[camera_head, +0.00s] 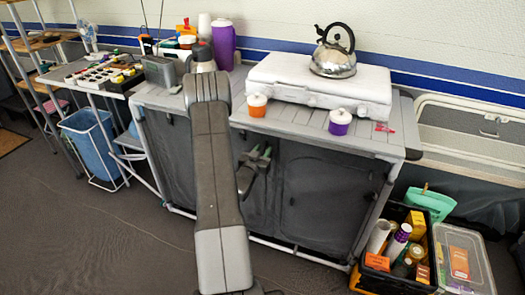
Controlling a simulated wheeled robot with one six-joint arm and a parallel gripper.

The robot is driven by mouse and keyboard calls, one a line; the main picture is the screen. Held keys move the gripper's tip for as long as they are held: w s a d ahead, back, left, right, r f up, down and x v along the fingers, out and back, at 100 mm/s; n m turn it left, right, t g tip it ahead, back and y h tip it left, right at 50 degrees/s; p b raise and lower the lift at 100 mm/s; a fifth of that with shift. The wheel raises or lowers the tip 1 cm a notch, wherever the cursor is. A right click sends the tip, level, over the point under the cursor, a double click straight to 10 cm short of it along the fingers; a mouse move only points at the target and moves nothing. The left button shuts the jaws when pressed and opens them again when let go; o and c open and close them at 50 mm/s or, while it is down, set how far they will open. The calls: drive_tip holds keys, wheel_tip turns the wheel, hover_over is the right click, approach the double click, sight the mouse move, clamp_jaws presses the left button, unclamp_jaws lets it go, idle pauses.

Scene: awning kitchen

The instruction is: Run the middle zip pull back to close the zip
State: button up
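The grey fabric-fronted kitchen unit (322,195) stands along the wall, its front divided into dark panels. The middle part of the front (258,208) is partly hidden behind my arm. My gripper (264,157) is at the upper part of this middle section, close in front of the fabric. Whether it touches the fabric cannot be told. Its fingers are small and dark here, and I cannot see whether they are open or hold anything. The middle zip pull cannot be made out. The right panel looks closed, with a faint seam around it.
A white stove case (320,83) with a kettle (333,52) stands on the unit's top, near an orange jar (257,105) and a purple jar (340,122). A black crate (397,284) of groceries stands at the right front. The floor at left front is clear.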

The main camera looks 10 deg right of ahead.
clamp_jaws()
wheel_tip(320, 180, down, 57)
drive_tip(key=b, duration=2.8)
drive_tip(key=shift+w+f, duration=0.1)
unclamp_jaws()
